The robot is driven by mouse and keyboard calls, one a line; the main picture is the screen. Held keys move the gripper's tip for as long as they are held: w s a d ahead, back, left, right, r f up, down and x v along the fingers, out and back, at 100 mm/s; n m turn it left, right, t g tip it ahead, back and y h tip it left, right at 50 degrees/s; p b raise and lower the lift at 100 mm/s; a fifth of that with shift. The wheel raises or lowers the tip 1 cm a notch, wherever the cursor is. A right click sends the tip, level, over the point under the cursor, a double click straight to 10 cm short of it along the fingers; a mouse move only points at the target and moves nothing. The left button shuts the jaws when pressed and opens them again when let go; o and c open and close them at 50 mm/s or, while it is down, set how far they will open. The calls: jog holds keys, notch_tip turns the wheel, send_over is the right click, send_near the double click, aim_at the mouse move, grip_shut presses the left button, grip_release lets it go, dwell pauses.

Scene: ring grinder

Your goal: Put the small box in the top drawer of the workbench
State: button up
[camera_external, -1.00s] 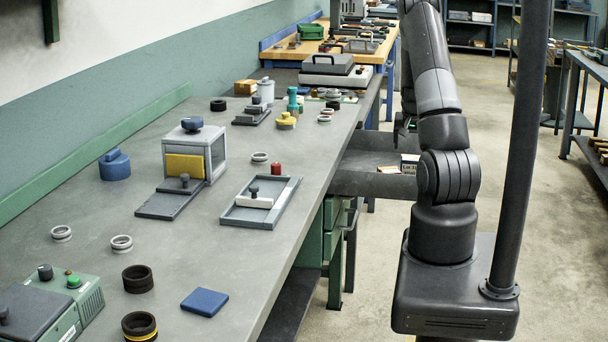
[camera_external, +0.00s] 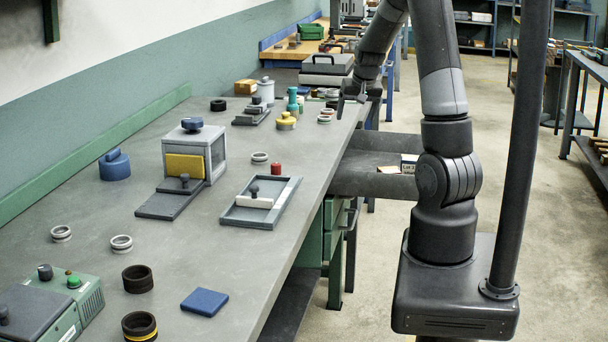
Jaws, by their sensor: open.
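The top drawer (camera_external: 345,180) of the workbench (camera_external: 235,262) is pulled out on the right side of the bench. A small white box with dark lettering (camera_external: 409,163) lies in the drawer at its right end, partly hidden by my arm, beside a flat tan piece (camera_external: 388,169). A small orange-brown box (camera_external: 245,86) stands at the back of the bench; I cannot tell which of the two is the task's box. My gripper (camera_external: 351,100) is open with nothing visible in it, near the bench's right edge, above and behind the drawer.
A grey toolbox (camera_external: 326,66) stands behind my gripper. Rings (camera_external: 326,116), a teal post (camera_external: 292,100) and a yellow knobbed part (camera_external: 286,121) stand to its left. A grey tray (camera_external: 262,208) lies nearer the front. The bench's front right is mostly clear around a blue plate (camera_external: 204,302).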

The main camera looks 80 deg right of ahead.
jog(key=w+a+r+n+t+y, duration=0.1)
jog(key=w+a+r+n, duration=0.15)
jog(key=a, duration=0.65)
jog(key=w+a+r+n+t, duration=0.1)
jog(key=w+a+r+n, duration=0.2)
jog(key=a, duration=0.5)
jog(key=w+a+r+n+y, duration=0.1)
jog(key=w+a+r, duration=0.3)
jog(key=a, duration=0.5)
jog(key=s+a+r+n, duration=0.1)
jog(key=s+a+n, duration=0.1)
jog(key=a, duration=0.4)
jog(key=s+a+r+n+y, duration=0.1)
jog(key=s+a+n, duration=0.2)
jog(key=s+a, duration=0.2)
jog(key=s+a+r+n+t+y, duration=0.1)
jog(key=s+a, duration=0.3)
jog(key=a, duration=0.5)
jog(key=shift+s+a+r+n, duration=0.2)
jog(key=shift+r+n, duration=0.1)
jog(key=shift+n, duration=0.45)
